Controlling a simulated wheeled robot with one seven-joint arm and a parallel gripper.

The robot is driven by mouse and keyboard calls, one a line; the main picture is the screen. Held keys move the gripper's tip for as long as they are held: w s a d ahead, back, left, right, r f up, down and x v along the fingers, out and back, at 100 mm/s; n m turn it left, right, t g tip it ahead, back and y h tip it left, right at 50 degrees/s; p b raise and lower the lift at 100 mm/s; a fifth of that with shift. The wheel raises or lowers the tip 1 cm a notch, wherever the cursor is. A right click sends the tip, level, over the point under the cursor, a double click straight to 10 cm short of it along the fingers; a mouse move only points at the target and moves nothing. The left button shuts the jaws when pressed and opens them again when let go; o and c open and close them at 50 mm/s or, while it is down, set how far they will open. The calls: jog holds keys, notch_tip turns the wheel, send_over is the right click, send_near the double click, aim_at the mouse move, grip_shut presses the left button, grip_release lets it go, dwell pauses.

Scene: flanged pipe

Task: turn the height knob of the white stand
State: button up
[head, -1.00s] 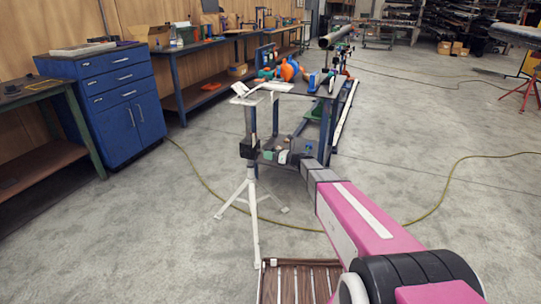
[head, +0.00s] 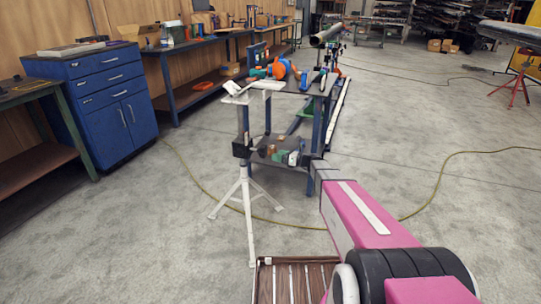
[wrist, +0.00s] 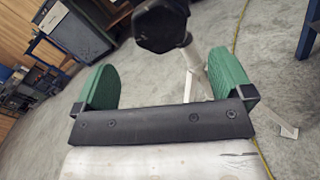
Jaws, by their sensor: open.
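The white stand (head: 245,196) stands on the floor left of my arm in the head view, on splayed tripod legs with a white top piece. Its black height knob (head: 241,149) is on the upright below the top. In the wrist view a black, faceted knob end (wrist: 160,27) shows at the top centre, with white stand legs (wrist: 195,70) behind it. My gripper (wrist: 166,68) is open, with a green pad on each side and nothing between them. The knob appears ahead of the pads, roughly centred; I cannot see contact.
A blue workbench (head: 318,110) with an orange object (head: 279,69) and tools stands just behind the stand. A blue cabinet (head: 115,115) is at the left. A slatted brown item (head: 290,282) lies low in front. A yellow hose (head: 430,200) crosses the open floor.

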jog(key=shift+v, duration=1.15)
jog(key=s+d+f+n+g+h, duration=0.1)
jog(key=s+f+n+g+h, duration=0.2)
jog(key=s+n, duration=0.5)
jog(key=s+d+f+n+g+h, duration=0.1)
jog(key=s+n+g+h, duration=0.1)
jog(key=s+n+h, duration=0.6)
jog(key=s+d+n+g+h, duration=0.1)
jog(key=s+d+n+h, duration=0.5)
jog(key=s+d+n, duration=0.4)
jog(key=s+d, duration=0.1)
jog(key=s, duration=0.3)
jog(key=shift+r, duration=0.2)
